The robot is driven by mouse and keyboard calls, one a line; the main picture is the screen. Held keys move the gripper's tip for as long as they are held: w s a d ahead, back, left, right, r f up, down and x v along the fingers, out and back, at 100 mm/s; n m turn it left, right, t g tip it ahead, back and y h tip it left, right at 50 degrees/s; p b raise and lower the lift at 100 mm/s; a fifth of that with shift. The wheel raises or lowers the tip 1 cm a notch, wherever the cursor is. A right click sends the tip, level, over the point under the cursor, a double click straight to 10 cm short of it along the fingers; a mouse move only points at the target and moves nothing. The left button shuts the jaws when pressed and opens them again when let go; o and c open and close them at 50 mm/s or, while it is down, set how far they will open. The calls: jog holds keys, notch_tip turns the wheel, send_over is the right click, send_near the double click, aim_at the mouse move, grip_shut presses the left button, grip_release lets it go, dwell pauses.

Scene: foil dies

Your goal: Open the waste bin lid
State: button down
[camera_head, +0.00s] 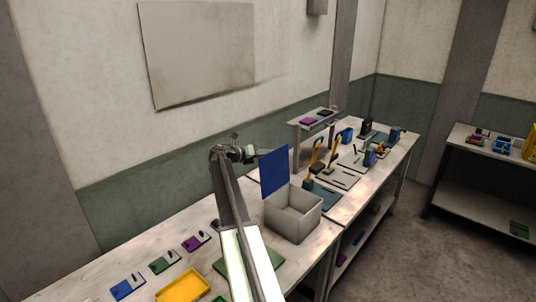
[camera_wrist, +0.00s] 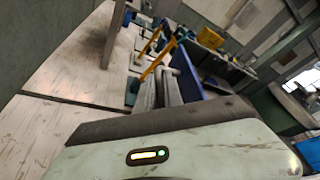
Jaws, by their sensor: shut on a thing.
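The waste bin (camera_head: 293,224) is an open grey box on the long workbench. Its blue lid (camera_head: 273,171) stands roughly upright along the bin's left side, leaving the empty inside visible. My gripper (camera_head: 252,153) is at the lid's upper left edge and is shut on it. In the wrist view the lid (camera_wrist: 187,68) shows as a blue panel at the grey fingers (camera_wrist: 172,88). The exact contact is small and partly hidden there.
A yellow tray (camera_head: 183,287) and several small coloured pieces lie on the near bench. A green mat (camera_head: 265,262) lies partly behind my arm. Beyond the bin are upright yellow-handled tools (camera_head: 312,155) and a raised shelf (camera_head: 316,120). A second bench (camera_head: 485,165) stands at right.

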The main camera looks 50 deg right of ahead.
jog(key=shift+s+a+f, duration=0.1)
jog(key=shift+a+f, duration=0.05)
jog(key=shift+f, duration=0.1)
jog(key=c, duration=1.5)
grip_release()
jog(key=shift+f, duration=0.1)
jog(key=shift+r, duration=0.2)
jog(key=p+v, duration=0.2)
jog(key=v, duration=0.5)
jog(key=shift+a, duration=0.25)
